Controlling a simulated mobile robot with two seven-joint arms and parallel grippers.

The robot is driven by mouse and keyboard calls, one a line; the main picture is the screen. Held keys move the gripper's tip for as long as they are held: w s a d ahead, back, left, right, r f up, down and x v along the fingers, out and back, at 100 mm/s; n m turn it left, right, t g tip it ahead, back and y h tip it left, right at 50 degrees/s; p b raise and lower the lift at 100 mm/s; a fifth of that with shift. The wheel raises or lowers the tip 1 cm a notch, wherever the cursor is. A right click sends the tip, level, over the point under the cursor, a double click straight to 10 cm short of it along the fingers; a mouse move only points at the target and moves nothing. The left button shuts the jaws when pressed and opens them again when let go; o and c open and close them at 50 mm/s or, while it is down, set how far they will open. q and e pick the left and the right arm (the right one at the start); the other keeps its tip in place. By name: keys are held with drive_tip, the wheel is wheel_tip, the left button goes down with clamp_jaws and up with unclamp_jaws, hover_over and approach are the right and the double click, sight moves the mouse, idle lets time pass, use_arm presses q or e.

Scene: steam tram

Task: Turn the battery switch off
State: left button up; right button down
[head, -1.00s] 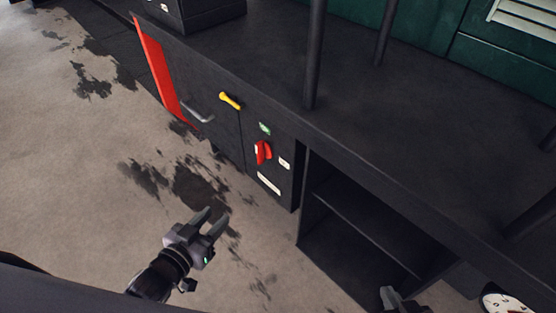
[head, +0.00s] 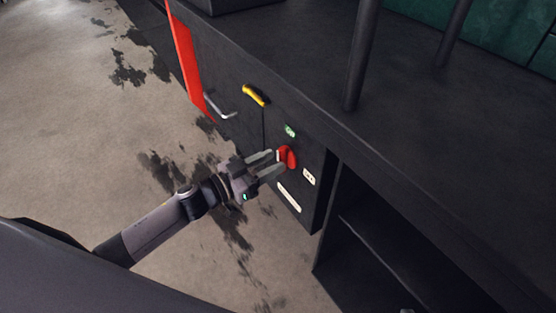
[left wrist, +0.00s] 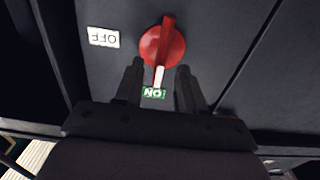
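The battery switch is a red rotary knob (head: 288,157) on a dark panel, also seen in the left wrist view (left wrist: 162,44). Its white pointer mark (left wrist: 159,76) points at the green ON label (left wrist: 154,93). The white OFF label (left wrist: 103,37) is a quarter turn away, at the left in the left wrist view. My left gripper (head: 268,164) is open and empty just in front of the knob. In the left wrist view its fingers (left wrist: 160,65) stand on either side of the pointer end; contact cannot be told. My right gripper cannot be made out.
A yellow handle (head: 254,95) and a grey bar handle (head: 218,107) are on the panel left of the switch. A dark post (head: 362,55) rises from the top ledge. An open shelf compartment (head: 385,250) lies right of the switch. The floor at left is clear.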

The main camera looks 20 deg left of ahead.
use_arm(q)
drive_tip(key=shift+x, duration=1.3)
clamp_jaws()
